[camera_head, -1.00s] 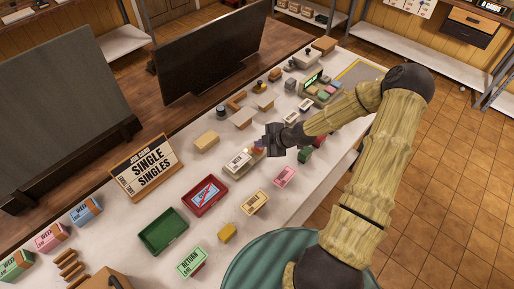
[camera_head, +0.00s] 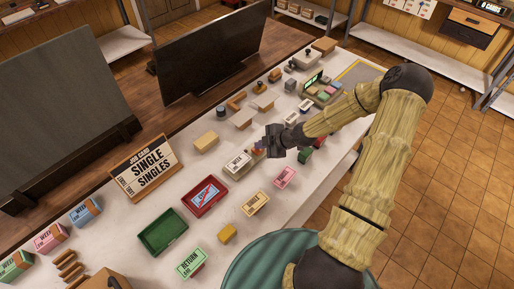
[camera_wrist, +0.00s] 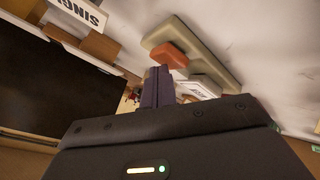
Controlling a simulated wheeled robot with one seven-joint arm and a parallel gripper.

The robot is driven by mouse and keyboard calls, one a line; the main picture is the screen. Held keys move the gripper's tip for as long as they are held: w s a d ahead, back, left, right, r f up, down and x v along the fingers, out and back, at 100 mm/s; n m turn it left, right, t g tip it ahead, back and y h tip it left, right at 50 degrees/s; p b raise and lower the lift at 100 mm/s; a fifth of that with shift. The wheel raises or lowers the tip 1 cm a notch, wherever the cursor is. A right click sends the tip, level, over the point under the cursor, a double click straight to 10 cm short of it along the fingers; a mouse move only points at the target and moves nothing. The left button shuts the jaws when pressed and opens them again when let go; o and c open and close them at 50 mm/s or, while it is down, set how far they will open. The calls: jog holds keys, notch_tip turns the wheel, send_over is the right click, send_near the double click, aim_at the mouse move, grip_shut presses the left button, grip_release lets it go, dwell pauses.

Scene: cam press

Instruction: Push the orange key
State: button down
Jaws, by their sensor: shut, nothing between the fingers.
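The orange key (camera_wrist: 168,54) is a small block on a pale grey-green base (camera_wrist: 208,50) in the wrist view. A white labelled plate (camera_wrist: 200,86) sits on the same base beside it. My gripper (camera_wrist: 159,70) is shut and empty, its fingertips right at the key's near edge. I cannot tell whether they touch it.
A dark screen (camera_head: 213,50) stands behind. Small labelled blocks lie around the base.

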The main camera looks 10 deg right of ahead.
aim_at(261, 150)
jog(key=shift+r, duration=0.15)
jog(key=shift+r+p, duration=2.4)
jog(key=shift+r, duration=0.65)
